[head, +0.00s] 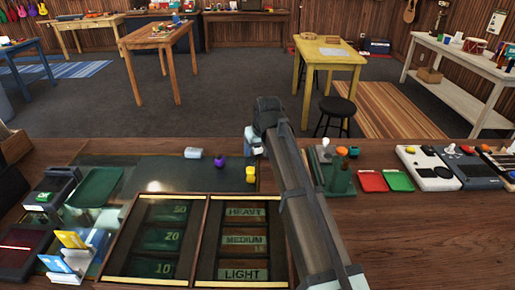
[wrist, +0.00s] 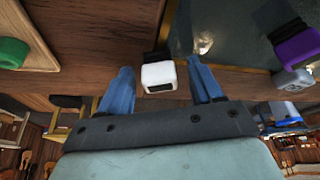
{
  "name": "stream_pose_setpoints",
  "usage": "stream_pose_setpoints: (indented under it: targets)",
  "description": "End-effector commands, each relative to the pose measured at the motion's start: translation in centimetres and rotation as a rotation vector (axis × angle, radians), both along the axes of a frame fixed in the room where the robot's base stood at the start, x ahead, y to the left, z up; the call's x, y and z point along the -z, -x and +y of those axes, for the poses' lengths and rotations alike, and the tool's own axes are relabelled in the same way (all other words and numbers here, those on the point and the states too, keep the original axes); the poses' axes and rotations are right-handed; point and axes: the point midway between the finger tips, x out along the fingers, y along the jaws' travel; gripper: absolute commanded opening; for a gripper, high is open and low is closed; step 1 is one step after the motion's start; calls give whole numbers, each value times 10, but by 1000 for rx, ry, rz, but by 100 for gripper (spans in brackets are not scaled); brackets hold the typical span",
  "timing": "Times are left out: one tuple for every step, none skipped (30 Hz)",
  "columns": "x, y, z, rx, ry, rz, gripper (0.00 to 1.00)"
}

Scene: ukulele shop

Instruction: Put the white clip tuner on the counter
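The white clip tuner (wrist: 158,76) has a white body and a dark clip part. In the wrist view it sits between the two blue fingers of my gripper (wrist: 159,67), with a small gap on each side. My gripper is open around it. In the head view my gripper (head: 254,141) is low at the far edge of the wooden counter (head: 420,225), beside the glass panel (head: 150,172). I cannot make out the tuner there. Whether the tuner touches the surface below is not clear.
A whitish item (head: 193,153), a purple item (head: 219,160) and a yellow item (head: 250,174) stand left of and below my gripper. A green stand (head: 338,180) is to the right, beside red and green pads (head: 398,180). Labelled compartments (head: 243,240) fill the front.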

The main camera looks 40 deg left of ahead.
Motion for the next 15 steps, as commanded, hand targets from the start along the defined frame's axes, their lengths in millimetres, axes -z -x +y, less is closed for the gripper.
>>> stream_pose_setpoints:
  targets:
    - [0, 0, 0, 0, 0, 0, 65]
    - [0, 0, 0, 0, 0, 0, 65]
    - [0, 0, 0, 0, 0, 0, 65]
    - [0, 0, 0, 0, 0, 0, 65]
    - [0, 0, 0, 0, 0, 0, 65]
    - [0, 0, 0, 0, 0, 0, 65]
    - [-1, 0, 0, 0, 0, 0, 65]
    - [-2, 0, 0, 0, 0, 0, 65]
    - [-4, 0, 0, 0, -1, 0, 65]
    - [-5, 0, -1, 0, -1, 0, 65]
    - [-8, 1, -2, 0, -1, 0, 65]
    - [-11, 1, -3, 0, -1, 0, 65]
    - [-14, 2, -4, 0, -1, 0, 65]
    - [-18, 3, -6, 0, -1, 0, 65]
    - [-24, 4, -8, 0, -1, 0, 65]
